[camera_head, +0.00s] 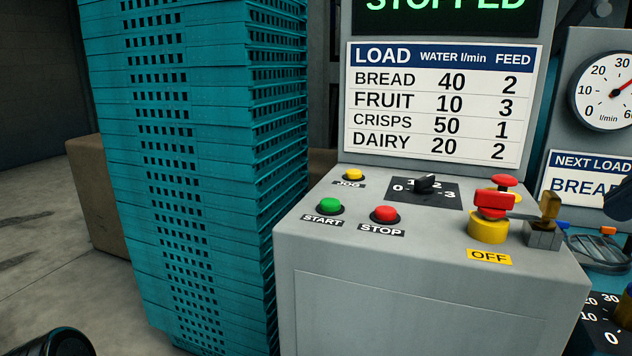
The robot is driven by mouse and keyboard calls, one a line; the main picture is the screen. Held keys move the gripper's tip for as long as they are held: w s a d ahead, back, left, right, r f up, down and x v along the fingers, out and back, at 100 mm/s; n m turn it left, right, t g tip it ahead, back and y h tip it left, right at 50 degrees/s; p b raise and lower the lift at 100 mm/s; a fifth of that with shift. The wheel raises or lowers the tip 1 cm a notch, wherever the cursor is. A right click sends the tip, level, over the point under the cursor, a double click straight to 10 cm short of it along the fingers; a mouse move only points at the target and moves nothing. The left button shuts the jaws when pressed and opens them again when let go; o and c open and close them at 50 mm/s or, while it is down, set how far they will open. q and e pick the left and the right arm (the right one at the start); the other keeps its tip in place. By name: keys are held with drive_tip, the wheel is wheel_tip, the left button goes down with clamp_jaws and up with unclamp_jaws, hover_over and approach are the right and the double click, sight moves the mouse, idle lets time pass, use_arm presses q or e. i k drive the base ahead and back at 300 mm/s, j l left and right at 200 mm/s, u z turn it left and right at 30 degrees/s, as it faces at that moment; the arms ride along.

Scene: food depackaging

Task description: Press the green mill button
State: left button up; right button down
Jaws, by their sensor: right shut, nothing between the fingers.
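The green START button (330,206) sits on the sloped top of a grey control console (420,285), at its left front. It stands raised in a dark collar, with a START label in front of it, and nothing touches it. The display (447,12) above reads STOPPED in green. A dark tip at the right edge appears to be my right gripper (617,201); it is shut, empty and well to the right of the green button. Most of it is cut off by the frame. My left gripper does not show.
A red STOP button (384,215), yellow JOG button (353,174), black selector (425,184), red mushroom button (504,181) and red-yellow switch (489,219) marked OFF share the console top. Tall teal crates (215,170) stand close on the left. A gauge (606,92) is at right.

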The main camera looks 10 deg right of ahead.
sight(327, 204)
drive_tip(key=k+l, duration=0.1)
drive_tip(key=k, duration=0.8)
